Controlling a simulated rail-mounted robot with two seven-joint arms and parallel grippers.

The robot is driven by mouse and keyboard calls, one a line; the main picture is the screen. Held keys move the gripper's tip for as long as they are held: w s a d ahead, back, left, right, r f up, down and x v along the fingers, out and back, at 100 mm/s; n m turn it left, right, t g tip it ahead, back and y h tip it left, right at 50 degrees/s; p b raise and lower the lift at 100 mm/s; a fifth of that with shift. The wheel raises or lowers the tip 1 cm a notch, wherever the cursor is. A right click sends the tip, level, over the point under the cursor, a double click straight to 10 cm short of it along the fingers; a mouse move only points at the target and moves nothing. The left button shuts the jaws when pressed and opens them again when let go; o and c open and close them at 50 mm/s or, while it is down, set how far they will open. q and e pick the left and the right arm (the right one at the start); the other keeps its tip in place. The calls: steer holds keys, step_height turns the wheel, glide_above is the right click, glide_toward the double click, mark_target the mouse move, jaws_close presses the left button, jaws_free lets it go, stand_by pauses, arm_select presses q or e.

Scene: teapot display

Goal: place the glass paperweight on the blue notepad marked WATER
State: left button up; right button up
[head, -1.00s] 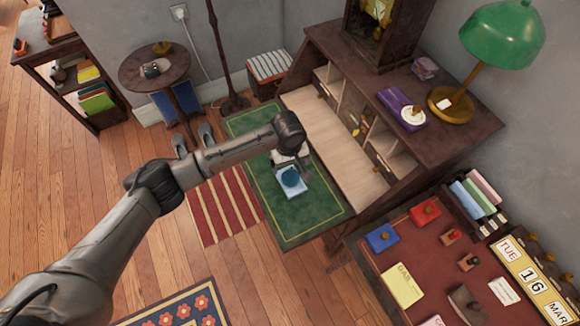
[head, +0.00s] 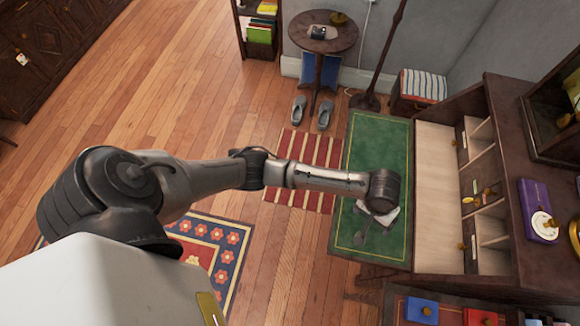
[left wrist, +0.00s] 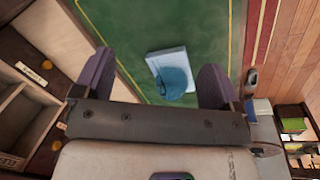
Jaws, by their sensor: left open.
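In the left wrist view, a blue translucent rounded thing, which looks like the glass paperweight (left wrist: 175,83), rests on the lower part of a pale blue notepad (left wrist: 160,57). The notepad lies on the green desk surface (left wrist: 205,22). No lettering can be read on it. My left gripper (left wrist: 157,66) is open and empty, with its fingers apart on either side of this pair in the picture. In the head view my left gripper (head: 376,222) is over the green surface, and the notepad and paperweight are hidden there. My right gripper is not in view.
The desk's pale inner floor and pigeonholes (head: 483,200) stand right of the green surface. A purple box (head: 537,208) is on the desk top. A red-striped rug (head: 308,160) and slippers (head: 324,115) are on the floor. A round table (head: 322,33) stands behind.

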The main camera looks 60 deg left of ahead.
arm_select(q)
steer(key=s+f+m+t+h, duration=0.15)
steer(key=s+m, duration=0.25)
steer(key=s, duration=0.9)
steer(key=s+a+r+m+t+y, duration=0.1)
steer(key=s+a+y, duration=0.2)
steer(key=s+a, duration=0.8)
steer(key=shift+s+r+m, duration=0.3)
steer(key=shift+s+r, duration=0.1)
steer(key=shift+s, duration=0.2)
